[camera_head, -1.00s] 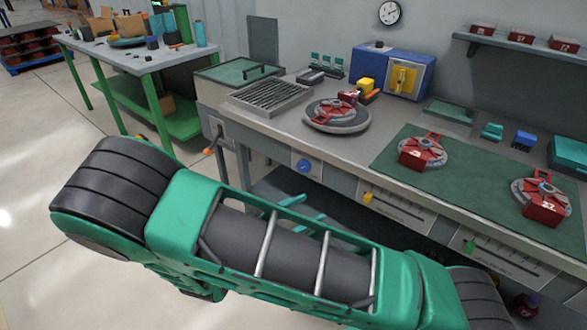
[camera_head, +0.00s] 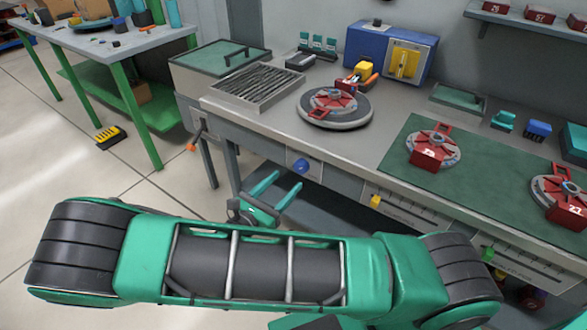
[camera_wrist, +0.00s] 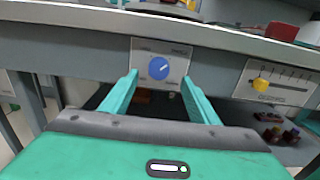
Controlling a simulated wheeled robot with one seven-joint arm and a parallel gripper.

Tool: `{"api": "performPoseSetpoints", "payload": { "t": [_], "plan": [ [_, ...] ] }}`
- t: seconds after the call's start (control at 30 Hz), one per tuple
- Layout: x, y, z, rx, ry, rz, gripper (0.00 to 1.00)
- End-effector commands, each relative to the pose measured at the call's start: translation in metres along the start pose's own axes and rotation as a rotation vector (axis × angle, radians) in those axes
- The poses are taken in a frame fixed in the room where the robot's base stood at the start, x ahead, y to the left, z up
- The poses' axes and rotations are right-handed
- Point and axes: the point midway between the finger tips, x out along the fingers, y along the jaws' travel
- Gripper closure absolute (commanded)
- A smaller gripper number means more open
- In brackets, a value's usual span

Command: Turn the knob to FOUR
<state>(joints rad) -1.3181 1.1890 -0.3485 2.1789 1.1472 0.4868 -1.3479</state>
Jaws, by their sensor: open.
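The blue round knob (camera_head: 301,167) sits on a light panel on the front face of the workbench. In the wrist view the knob (camera_wrist: 158,68) is near the upper middle, with a pale pointer mark tilted toward the upper right. The lettering on its panel (camera_wrist: 176,48) is too small to read. My gripper (camera_head: 276,186) is open and empty, below and left of the knob in the head view. In the wrist view my gripper's fingers (camera_wrist: 158,80) point toward the panel, one on each side of the knob, apart from it.
A yellow slider (camera_wrist: 260,84) on a scaled panel is right of the knob. The bench edge (camera_wrist: 200,30) runs above the knob. A turntable (camera_head: 335,115) and red parts stand on the bench. An orange-tipped lever (camera_head: 192,146) is at the bench's left end.

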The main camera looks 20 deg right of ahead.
Motion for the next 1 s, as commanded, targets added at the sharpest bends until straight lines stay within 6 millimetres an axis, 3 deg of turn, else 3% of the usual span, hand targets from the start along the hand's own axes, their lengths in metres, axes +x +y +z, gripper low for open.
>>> {"api": "performPoseSetpoints", "payload": {
  "t": [0.4, 0.87, 1.0],
  "plan": [
    [0.061, 0.003, 0.0, 0.001, -0.001, 0.006, 0.45],
    [0.073, 0.003, 0.0, 0.001, 0.001, 0.008, 0.45],
    [0.073, 0.003, 0.0, 0.001, 0.0, 0.008, 0.76]
  ]
}}
